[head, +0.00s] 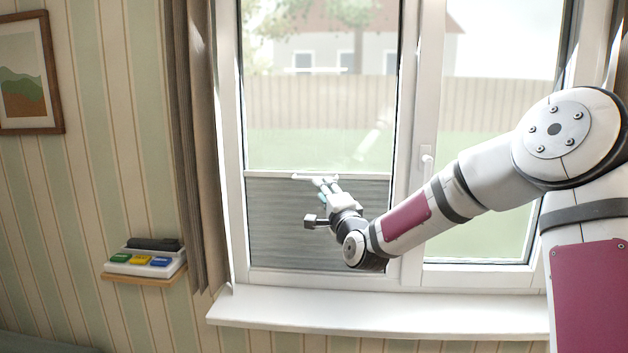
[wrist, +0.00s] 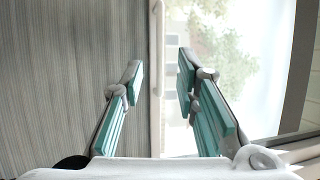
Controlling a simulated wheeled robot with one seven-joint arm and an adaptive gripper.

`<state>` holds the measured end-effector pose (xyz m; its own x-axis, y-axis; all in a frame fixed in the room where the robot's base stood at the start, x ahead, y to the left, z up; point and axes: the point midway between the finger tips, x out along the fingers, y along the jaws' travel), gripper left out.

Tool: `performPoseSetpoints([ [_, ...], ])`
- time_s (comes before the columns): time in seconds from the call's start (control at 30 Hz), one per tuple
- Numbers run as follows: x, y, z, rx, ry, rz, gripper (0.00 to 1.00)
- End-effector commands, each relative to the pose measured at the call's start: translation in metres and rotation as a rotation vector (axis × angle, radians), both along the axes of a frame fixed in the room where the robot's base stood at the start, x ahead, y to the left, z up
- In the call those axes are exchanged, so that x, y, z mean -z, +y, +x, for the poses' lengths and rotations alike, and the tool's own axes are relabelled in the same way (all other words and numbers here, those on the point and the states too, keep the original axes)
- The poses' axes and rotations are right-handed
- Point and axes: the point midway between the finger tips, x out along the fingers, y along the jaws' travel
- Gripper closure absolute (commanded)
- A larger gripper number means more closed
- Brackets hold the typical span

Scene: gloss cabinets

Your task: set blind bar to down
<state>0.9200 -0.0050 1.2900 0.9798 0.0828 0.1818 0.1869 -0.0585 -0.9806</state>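The blind bar (head: 270,174) is a thin white rail across the left window pane, a little below its middle. The grey pleated blind (head: 275,235) fills the pane below the bar, and clear glass shows above it. My gripper (head: 320,184) is in front of the bar near its middle and hides part of it. In the wrist view the bar (wrist: 157,60) runs upright between my two teal-padded fingers, with the blind on the left. The fingers are apart and show a gap on either side of the bar. Whether they reach around the bar is unclear.
A white sill (head: 380,311) juts out below the window. A window handle (head: 427,160) is on the frame right of the blind. A brown curtain (head: 203,150) hangs at left. A small shelf (head: 145,277) holds a device with coloured buttons (head: 141,260).

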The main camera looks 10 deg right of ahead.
Motion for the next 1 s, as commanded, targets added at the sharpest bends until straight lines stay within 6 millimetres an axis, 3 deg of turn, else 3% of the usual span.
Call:
performPoseSetpoints([
  [0.2, -0.008, 0.004, 0.043, 0.0, -0.002, 0.001, 0.72],
  [0.4, -0.012, 0.006, 0.069, 0.0, 0.0, 0.0, 0.72],
  [0.87, -0.014, 0.007, 0.081, -0.001, 0.001, -0.002, 0.72],
  [1.0, -0.014, 0.007, 0.081, -0.001, 0.001, -0.002, 0.99],
])
